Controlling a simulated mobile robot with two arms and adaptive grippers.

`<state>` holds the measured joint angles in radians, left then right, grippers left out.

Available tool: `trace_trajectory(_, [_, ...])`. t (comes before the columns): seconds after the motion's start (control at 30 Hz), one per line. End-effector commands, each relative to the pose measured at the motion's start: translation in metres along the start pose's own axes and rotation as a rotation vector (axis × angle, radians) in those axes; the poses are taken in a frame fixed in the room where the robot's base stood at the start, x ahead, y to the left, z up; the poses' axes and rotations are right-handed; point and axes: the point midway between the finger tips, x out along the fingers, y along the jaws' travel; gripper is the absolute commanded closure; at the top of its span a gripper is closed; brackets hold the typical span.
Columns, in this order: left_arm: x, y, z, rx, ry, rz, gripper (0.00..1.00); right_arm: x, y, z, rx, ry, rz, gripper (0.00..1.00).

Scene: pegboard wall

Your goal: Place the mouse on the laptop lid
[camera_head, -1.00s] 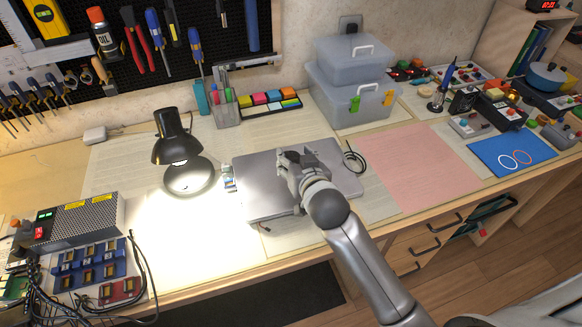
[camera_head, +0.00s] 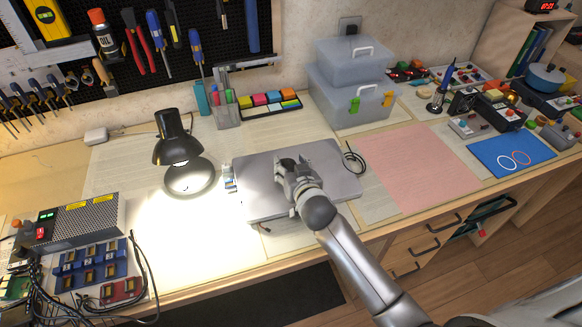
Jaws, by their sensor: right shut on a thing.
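The closed grey laptop (camera_head: 255,188) lies on the workbench, its lid facing up. My right gripper (camera_head: 289,170) is over the middle of the lid, pointing down and away from me. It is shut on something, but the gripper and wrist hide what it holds. I cannot make out the mouse anywhere, and I cannot tell whether the fingertips touch the lid. My left gripper does not show.
A black desk lamp (camera_head: 174,145) stands left of the laptop. A black cable coil (camera_head: 354,158) lies by its right edge. Clear plastic boxes (camera_head: 349,95) stand behind, and a pink mat (camera_head: 420,168) lies to the right. The lid is bare around my gripper.

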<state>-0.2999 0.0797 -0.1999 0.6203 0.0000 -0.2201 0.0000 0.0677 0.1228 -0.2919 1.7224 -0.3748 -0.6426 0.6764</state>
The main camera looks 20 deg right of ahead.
Motion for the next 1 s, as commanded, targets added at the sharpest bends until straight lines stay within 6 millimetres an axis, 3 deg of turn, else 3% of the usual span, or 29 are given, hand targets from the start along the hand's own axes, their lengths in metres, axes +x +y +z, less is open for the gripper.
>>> trace_trajectory(0.03, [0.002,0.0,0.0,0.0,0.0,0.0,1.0,0.001,0.002,0.011,0.003,-0.02,0.005,0.77])
trace_trajectory(0.17, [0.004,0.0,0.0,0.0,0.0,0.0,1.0,0.002,0.002,0.017,0.005,-0.024,0.006,0.77])
trace_trajectory(0.2, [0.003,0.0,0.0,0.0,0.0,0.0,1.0,0.002,0.002,0.016,0.005,-0.026,0.006,0.43])
trace_trajectory(0.33, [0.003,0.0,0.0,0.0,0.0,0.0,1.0,0.002,0.002,0.017,0.006,-0.028,0.006,0.27])
trace_trajectory(0.83, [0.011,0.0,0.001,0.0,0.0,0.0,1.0,0.002,0.003,0.019,0.004,-0.028,0.005,0.27])
trace_trajectory(1.0, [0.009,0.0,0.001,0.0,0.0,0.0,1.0,-0.024,0.002,0.017,0.008,-0.028,0.004,0.27])
